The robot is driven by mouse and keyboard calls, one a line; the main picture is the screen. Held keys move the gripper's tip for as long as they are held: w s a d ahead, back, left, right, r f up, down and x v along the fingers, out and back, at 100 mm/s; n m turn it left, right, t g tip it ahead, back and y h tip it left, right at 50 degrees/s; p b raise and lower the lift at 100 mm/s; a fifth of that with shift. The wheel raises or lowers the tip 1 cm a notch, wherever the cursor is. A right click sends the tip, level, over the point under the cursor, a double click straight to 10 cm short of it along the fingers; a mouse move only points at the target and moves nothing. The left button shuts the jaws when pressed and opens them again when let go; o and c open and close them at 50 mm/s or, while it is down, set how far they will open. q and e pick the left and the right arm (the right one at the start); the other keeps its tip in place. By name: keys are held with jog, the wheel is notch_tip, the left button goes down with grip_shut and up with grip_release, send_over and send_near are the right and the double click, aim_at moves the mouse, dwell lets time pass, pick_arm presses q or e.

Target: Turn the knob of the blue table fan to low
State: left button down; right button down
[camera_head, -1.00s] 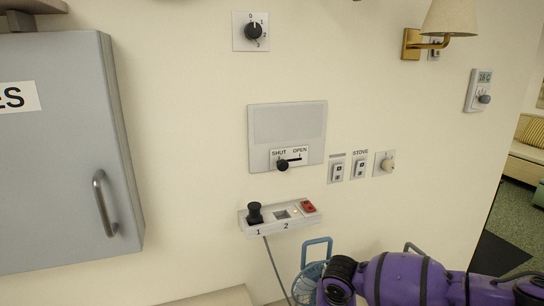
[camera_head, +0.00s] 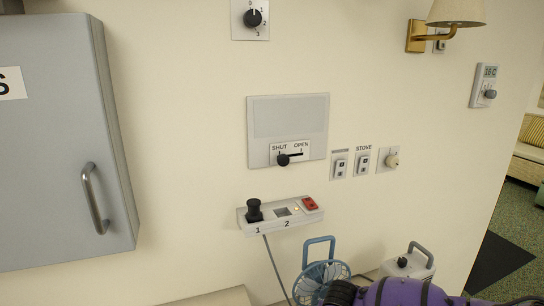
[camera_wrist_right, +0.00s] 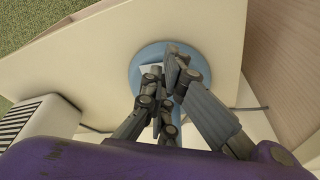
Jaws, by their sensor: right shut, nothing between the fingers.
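The blue table fan (camera_head: 322,272) stands at the bottom centre of the head view, with its handle on top and its wire cage partly showing. My purple right arm covers its lower right. In the right wrist view its round blue base (camera_wrist_right: 138,68) rests on a pale surface. My right gripper (camera_wrist_right: 168,62) is shut and empty, with its fingers over the base. The fingers hide much of the base, and I cannot make out the knob or its setting. Whether the fingertips touch the fan cannot be told. My left gripper is not in view.
A white appliance (camera_head: 408,264) with a black knob stands right of the fan; a slatted white box (camera_wrist_right: 38,122) shows in the wrist view. A socket strip (camera_head: 281,215) on the wall holds a black plug and a red switch. A grey cabinet (camera_head: 62,140) is at left.

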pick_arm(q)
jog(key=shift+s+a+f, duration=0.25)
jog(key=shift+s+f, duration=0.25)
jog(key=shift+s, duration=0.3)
pick_arm(e)
jog(key=shift+f, duration=0.15)
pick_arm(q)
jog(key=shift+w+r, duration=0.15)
pick_arm(e)
jog(key=shift+w, duration=0.25)
